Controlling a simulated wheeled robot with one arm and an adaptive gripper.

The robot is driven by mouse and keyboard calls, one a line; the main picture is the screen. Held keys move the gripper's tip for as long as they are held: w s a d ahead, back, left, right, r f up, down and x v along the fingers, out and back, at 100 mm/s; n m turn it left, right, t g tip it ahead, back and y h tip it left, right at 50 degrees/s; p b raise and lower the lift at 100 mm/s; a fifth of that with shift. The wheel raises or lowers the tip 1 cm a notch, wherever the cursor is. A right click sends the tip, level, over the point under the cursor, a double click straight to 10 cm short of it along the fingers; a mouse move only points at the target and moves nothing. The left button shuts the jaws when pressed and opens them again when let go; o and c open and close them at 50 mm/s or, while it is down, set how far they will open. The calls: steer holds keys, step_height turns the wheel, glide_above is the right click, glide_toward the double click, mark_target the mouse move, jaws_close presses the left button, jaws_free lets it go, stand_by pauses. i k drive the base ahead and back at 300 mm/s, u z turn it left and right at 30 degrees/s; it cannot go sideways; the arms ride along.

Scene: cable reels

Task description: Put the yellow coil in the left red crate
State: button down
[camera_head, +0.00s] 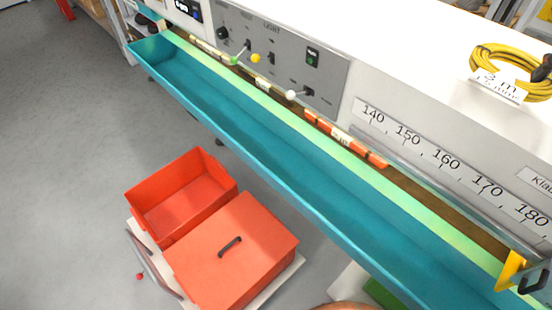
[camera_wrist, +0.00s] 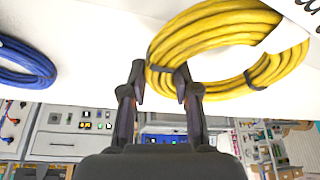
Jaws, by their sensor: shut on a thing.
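The yellow coil (camera_head: 510,72) is at the upper right in the head view, at the white top, with a white "3 m" label in front of it. In the wrist view the yellow coil (camera_wrist: 225,45) fills the upper right. My gripper (camera_wrist: 160,74) is shut on the left side of its ring, one finger on each side of the strands. In the head view only a dark part at the right edge, beside the coil, may be my gripper. The left red crate (camera_head: 148,206) is open and looks empty, low on the floor side.
A second red crate (camera_head: 262,262) with a lid and black handle (camera_head: 230,246) stands right beside the open one. A long teal trough (camera_head: 250,140) runs between the crates and the white top. A blue coil (camera_wrist: 25,65) lies left in the wrist view.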

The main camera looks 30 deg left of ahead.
mark_target(186, 202)
steer(key=z, duration=1.2)
steer(key=k, duration=2.35)
steer(key=u, duration=3.25)
steer(key=i, duration=3)
